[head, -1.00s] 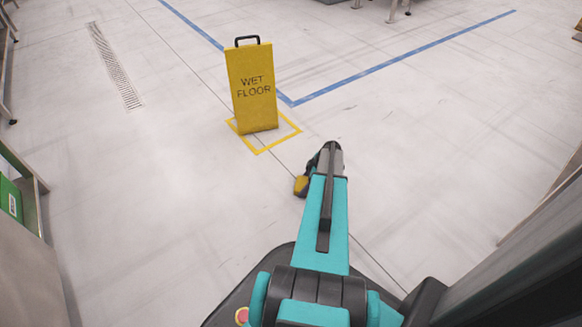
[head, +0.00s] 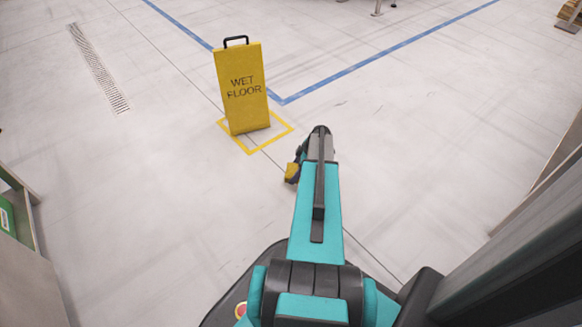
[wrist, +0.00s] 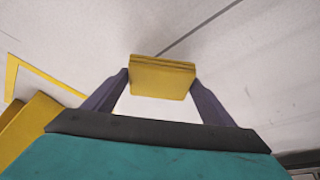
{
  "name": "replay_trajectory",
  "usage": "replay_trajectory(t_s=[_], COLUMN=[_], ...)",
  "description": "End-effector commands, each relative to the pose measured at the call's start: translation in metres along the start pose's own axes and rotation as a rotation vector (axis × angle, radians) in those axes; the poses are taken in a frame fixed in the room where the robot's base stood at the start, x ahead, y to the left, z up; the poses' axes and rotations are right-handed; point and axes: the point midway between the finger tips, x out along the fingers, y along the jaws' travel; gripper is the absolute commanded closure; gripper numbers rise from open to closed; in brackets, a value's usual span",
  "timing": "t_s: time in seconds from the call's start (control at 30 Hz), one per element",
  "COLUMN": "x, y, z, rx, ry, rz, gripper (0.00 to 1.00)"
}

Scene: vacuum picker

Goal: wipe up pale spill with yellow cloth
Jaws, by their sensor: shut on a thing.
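The yellow cloth (wrist: 162,78) is a folded, layered pad held between the two fingertips of my gripper (wrist: 163,80) in the wrist view. My gripper is shut on it, and pale floor shows behind it. In the head view a small yellow part of the cloth (head: 291,172) shows at the left of my gripper (head: 296,170), which is mostly hidden by my arm. I cannot make out a pale spill on the pale floor in either view.
A yellow wet floor sign (head: 242,88) stands upright inside a yellow taped square (head: 262,146), beyond and left of my gripper. A floor drain (head: 98,68) lies at the far left. A green box (head: 7,216) is at the left edge. Open floor surrounds my arm.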

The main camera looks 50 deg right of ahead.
Motion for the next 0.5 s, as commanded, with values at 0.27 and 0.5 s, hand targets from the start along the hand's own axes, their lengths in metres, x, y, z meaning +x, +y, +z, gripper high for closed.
replay_trajectory(t_s=[0.27, 0.5], x=[-0.021, -0.024], y=[-0.002, -0.004], z=[-0.016, -0.02], rx=[-0.009, -0.012], ry=[0.0, 0.0], rz=[-0.003, -0.005], gripper=[0.47, 0.47])
